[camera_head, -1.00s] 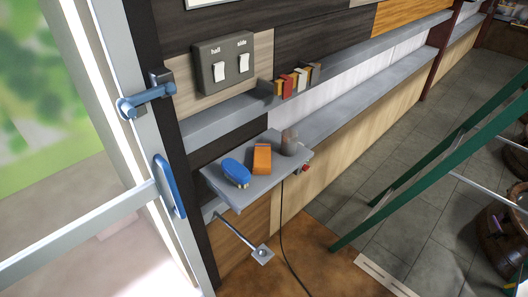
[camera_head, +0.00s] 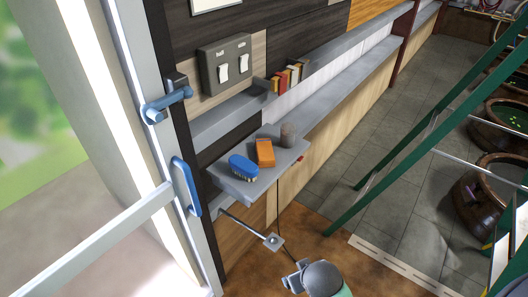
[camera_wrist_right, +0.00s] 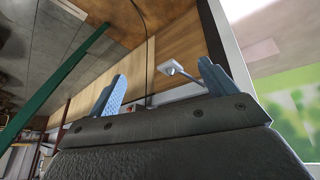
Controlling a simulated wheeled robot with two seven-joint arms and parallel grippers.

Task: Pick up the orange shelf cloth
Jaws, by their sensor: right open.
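The orange shelf cloth (camera_head: 264,152) lies on a small grey shelf (camera_head: 240,188) on the wall in the head view. It lies between a blue brush (camera_head: 242,168) and a grey-brown cup (camera_head: 287,134). My right gripper (camera_head: 293,279) shows at the bottom of the head view, below the shelf and apart from the cloth. In the right wrist view its two blue fingers (camera_wrist_right: 160,88) are spread with nothing between them. I cannot make out the cloth in that view. My left gripper is not in view.
A glass door with a blue handle (camera_head: 184,187) stands left of the shelf. A metal rod with a square plate (camera_head: 273,241) sticks out below the shelf. A green ladder frame (camera_head: 400,163) and large brown jars (camera_head: 487,190) stand at the right.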

